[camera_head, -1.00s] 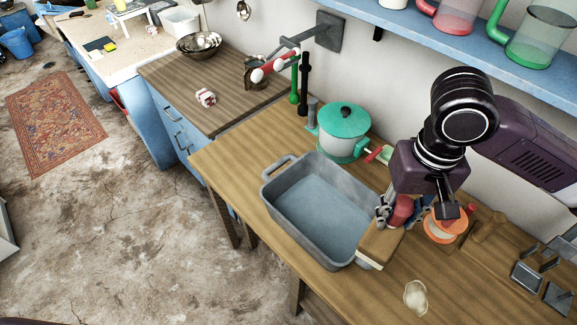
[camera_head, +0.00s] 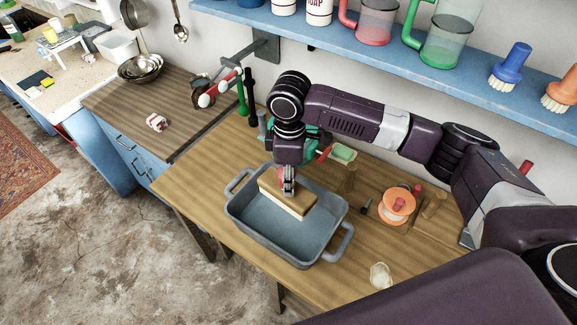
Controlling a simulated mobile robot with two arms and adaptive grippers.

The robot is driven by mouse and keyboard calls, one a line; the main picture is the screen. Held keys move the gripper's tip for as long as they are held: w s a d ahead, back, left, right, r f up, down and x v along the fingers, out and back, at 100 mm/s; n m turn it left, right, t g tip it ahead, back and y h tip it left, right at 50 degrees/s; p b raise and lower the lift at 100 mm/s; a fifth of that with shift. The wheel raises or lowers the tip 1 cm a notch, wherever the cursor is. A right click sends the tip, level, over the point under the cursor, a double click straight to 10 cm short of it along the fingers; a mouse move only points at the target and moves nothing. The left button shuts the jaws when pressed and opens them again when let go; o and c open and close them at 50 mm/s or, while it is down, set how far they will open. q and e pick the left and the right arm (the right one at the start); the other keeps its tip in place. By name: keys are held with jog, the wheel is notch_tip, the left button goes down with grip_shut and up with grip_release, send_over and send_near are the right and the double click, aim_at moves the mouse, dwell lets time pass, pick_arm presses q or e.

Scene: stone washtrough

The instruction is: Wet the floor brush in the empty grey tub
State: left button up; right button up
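The grey tub (camera_head: 237,215) stands on the wooden counter, with a loop handle at each end. Its inside looks bare and blue-grey; I cannot make out any water. The floor brush, a tan wooden block (camera_head: 298,201) with a pale underside, is over the tub's back half, inside its outline. Whether it touches the tub floor I cannot tell. My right gripper (camera_head: 288,186) points down from above and is shut on the brush's top, hiding part of it. My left gripper is out of view.
A green pot (camera_head: 313,137) stands behind the tub, partly hidden by my arm. An orange spool (camera_head: 397,204) and a pale lump (camera_head: 381,275) lie to the right. A blue shelf (camera_head: 400,63) with jugs and brushes runs above.

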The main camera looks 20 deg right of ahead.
jog(key=shift+w+f+n, duration=0.2)
jog(key=shift+w+n, duration=0.15)
jog(key=shift+n, duration=0.25)
jog(key=shift+f+b, duration=0.35)
jog(key=shift+f, duration=1)
jog(key=shift+f+b, duration=6.3)
jog(key=shift+f, duration=0.1)
notch_tip(320, 180, up, 12)
jog(key=p, duration=1.3)
jog(key=shift+f, duration=0.2)
jog(key=shift+r+p, duration=0.3)
jog(key=shift+r, duration=0.75)
